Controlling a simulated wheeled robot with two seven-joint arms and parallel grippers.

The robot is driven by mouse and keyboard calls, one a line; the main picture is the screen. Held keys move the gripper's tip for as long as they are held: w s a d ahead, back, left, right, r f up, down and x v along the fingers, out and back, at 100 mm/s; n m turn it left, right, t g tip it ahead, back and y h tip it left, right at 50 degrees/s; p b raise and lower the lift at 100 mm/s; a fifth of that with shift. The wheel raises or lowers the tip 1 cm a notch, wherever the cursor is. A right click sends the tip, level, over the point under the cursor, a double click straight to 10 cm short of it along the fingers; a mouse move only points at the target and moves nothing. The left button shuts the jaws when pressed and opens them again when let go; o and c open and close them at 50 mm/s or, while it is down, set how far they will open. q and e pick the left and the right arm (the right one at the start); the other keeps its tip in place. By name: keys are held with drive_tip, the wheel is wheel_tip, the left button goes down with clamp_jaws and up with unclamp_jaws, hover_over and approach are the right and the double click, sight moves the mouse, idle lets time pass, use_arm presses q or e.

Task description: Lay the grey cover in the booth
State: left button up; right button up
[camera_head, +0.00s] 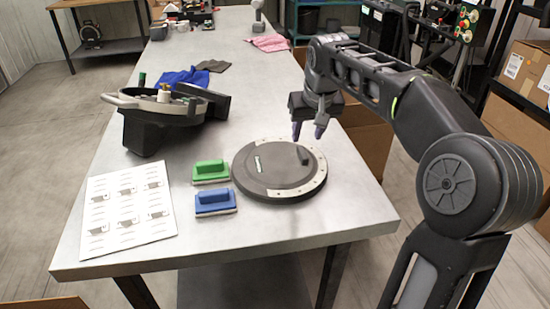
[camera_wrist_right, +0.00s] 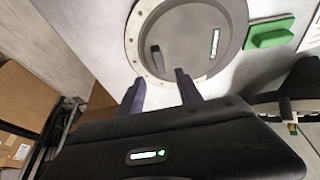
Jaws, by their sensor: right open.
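The grey cover (camera_head: 268,162) is a round disc with a pale rim and a raised dark handle. It lies flat on the table. It also shows at the top of the right wrist view (camera_wrist_right: 186,42). My right gripper (camera_head: 309,132) is open and empty, above the cover's far right edge and apart from its handle. Its two purple fingers (camera_wrist_right: 160,85) point towards the rim in the right wrist view. My left gripper is not in view. I cannot make out which thing is the booth.
A green block (camera_head: 210,172) and a blue block (camera_head: 214,202) stand left of the cover. A printed sheet (camera_head: 127,210) lies at the near left. A black seed meter housing (camera_head: 150,128) stands behind it. Blue cloth (camera_head: 182,79) lies farther back. Cardboard boxes (camera_head: 365,140) stand right of the table.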

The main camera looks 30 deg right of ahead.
sight(303, 152)
drive_tip(key=shift+s, duration=0.1)
drive_tip(key=shift+x, duration=1.3)
drive_tip(key=shift+f, duration=0.1)
drive_tip(key=x, duration=0.5)
drive_tip(key=shift+f, duration=0.1)
drive_tip(key=shift+c, duration=0.4)
clamp_jaws()
idle(0.6)
